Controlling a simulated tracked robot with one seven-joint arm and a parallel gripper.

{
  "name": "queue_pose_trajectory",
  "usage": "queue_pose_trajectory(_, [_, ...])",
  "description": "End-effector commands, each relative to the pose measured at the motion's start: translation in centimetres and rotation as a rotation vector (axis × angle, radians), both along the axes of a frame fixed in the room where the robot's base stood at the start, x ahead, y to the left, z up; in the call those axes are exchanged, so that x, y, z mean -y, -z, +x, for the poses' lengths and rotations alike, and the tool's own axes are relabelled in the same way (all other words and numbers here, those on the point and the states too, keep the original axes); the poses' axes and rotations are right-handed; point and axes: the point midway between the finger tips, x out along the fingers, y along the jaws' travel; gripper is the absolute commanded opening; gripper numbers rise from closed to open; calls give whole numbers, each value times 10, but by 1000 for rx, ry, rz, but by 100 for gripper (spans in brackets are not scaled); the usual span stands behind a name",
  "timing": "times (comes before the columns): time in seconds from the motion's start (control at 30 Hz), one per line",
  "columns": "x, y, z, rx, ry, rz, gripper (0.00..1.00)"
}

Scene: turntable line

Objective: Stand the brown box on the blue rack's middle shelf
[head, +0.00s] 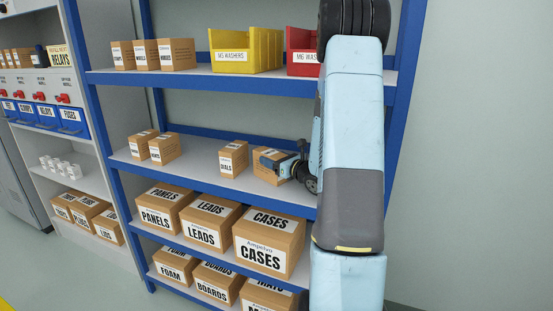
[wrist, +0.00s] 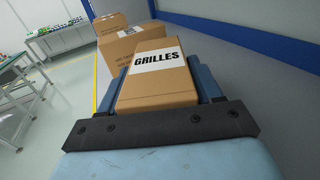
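The brown box (wrist: 158,80) shows in the wrist view with a white label reading GRILLES. My gripper (wrist: 160,75) has one blue finger along each side of it, close against both sides, and looks shut on it. In the head view the brown box (head: 266,169) is upright at the right part of the blue rack's (head: 115,180) middle shelf (head: 205,171). My gripper (head: 280,163) reaches it from the right and covers part of it. I cannot tell whether its base touches the shelf or is just above it.
A DIALS box (head: 233,158) stands just left of the held box, with two more small boxes (head: 153,147) further left. Yellow (head: 245,50) and red (head: 303,48) bins are on the shelf above. Large boxes such as CASES (head: 268,243) fill the shelf below.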

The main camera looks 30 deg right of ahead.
Motion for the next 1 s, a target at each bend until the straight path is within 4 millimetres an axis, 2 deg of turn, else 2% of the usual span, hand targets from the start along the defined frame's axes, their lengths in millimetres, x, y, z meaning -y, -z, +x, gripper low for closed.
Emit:
queue_pose_trajectory(0.03, [0,0,0,-1,0,0,68])
queue_pose_trajectory(0.27, [0,0,0,-1,0,0,90])
queue_pose_trajectory(0.57, [1,-2,0,0,1,-1,90])
queue_pose_trajectory(0.77, [8,-2,-23,-2,4,-1,90])
queue_pose_trajectory(1.0, [21,-2,-68,-1,6,1,90])
